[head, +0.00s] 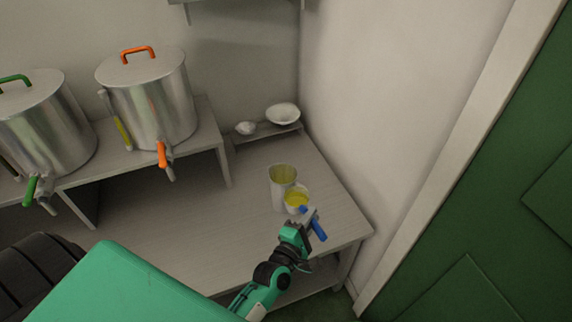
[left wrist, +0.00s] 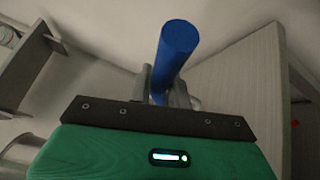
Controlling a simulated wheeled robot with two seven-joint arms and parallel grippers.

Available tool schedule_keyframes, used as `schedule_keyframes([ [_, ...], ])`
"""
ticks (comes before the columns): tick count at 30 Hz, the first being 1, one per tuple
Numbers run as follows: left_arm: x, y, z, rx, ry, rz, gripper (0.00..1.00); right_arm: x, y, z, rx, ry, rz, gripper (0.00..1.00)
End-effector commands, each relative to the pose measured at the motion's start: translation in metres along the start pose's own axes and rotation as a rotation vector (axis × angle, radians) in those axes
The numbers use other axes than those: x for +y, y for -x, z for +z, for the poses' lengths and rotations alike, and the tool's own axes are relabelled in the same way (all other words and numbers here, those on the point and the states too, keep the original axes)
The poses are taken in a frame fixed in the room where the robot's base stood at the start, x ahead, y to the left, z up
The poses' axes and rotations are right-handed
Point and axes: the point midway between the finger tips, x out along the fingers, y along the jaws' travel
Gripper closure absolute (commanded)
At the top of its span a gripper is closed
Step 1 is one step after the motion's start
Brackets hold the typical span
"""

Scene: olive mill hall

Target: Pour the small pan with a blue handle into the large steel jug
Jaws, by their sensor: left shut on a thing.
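The large steel jug (head: 281,176) stands on the bench near its right end, with yellow showing inside its mouth. The small pan (head: 297,204) is just in front and to the right of the jug, roughly upright with yellow liquid in it. I cannot tell whether the pan touches the jug or the bench. My left gripper (head: 303,222) is shut on the pan's blue handle (head: 318,229). The left wrist view shows the handle (left wrist: 177,52) between the fingers; the pan's bowl is hidden there. My right gripper is out of view.
Two lidded steel tanks, one with orange handles (head: 150,105) and one with green (head: 45,130), stand on a raised shelf at left. A white bowl (head: 283,114) sits on a small ledge at the back. The wall and green door (head: 480,220) bound the right. The bench (head: 190,225) is clear left of the jug.

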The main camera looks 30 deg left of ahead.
Motion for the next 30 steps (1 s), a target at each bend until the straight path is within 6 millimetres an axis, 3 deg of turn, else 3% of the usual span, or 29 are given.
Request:
schedule_keyframes([
  [6,0.003,0.003,0.001,0.009,-0.001,-0.001,1.00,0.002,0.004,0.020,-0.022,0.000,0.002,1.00],
  [17,0.004,0.003,0.001,0.010,0.001,-0.001,1.00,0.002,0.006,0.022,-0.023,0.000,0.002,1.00],
  [23,0.018,-0.001,0.001,0.018,0.034,-0.024,1.00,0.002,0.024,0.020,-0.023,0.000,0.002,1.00],
  [30,0.046,-0.010,-0.002,0.041,0.119,-0.083,1.00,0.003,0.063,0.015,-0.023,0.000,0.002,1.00],
])
